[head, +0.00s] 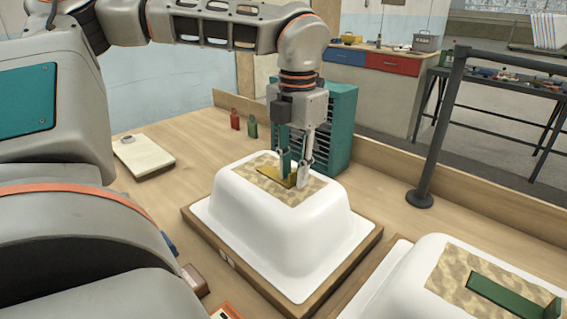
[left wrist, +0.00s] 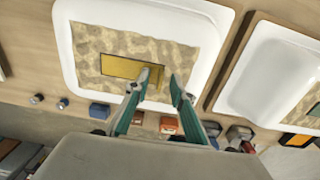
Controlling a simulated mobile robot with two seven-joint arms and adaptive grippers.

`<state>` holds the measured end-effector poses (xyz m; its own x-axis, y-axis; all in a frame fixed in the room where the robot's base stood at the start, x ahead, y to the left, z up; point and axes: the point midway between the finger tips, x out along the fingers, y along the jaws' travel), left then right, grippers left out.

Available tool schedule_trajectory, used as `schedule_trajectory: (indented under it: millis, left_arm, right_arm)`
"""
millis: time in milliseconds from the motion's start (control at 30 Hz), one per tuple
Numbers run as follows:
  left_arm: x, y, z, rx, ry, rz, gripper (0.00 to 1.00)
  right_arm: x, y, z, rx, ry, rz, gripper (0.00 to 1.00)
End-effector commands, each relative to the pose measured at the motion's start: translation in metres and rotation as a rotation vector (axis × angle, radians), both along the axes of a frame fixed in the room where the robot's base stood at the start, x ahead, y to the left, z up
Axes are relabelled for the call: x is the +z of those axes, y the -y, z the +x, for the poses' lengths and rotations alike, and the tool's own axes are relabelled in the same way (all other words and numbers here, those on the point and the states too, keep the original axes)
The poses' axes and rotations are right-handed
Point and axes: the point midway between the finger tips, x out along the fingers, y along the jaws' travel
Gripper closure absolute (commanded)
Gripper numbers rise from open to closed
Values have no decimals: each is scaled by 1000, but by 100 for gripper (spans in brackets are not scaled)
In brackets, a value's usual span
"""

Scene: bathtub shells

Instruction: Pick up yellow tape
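The yellow tape (head: 271,173) lies flat as a short strip on the sandy patterned patch on top of an upturned white tub shell (head: 270,228). In the left wrist view the yellow tape (left wrist: 120,67) is a yellow rectangle on the patch (left wrist: 170,54). My left gripper (head: 296,178) points down just over the patch at the tape's right end. Its fingertips (left wrist: 162,80) are apart with nothing held between them. One fingertip overlaps the tape's right end in the wrist view; whether it touches is unclear. My right gripper is not in view.
A second white shell (head: 400,288) with a green piece (head: 500,298) stands at the right. A teal slatted box (head: 338,125) stands behind the gripper. A dark post (head: 437,130) rises at the right. A notepad (head: 143,154) lies on the wooden table at the left.

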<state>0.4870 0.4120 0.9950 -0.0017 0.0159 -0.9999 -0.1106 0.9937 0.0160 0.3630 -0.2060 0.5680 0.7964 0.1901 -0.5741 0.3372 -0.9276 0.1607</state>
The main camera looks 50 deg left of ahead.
Motion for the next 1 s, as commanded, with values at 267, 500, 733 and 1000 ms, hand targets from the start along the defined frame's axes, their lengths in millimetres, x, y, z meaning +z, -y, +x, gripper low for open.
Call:
schedule_trajectory:
  millis: [267, 500, 733, 1000]
  left_arm:
    - [0, 0, 0, 0, 0, 0, 100]
    - [1, 0, 0, 0, 0, 0, 100]
    - [10, 0, 0, 1, 2, 0, 100]
    - [58, 0, 1, 2, 10, 3, 100]
  right_arm:
    - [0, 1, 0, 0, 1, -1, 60]
    - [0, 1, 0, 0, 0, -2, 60]
    - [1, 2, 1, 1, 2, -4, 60]
    - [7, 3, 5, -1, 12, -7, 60]
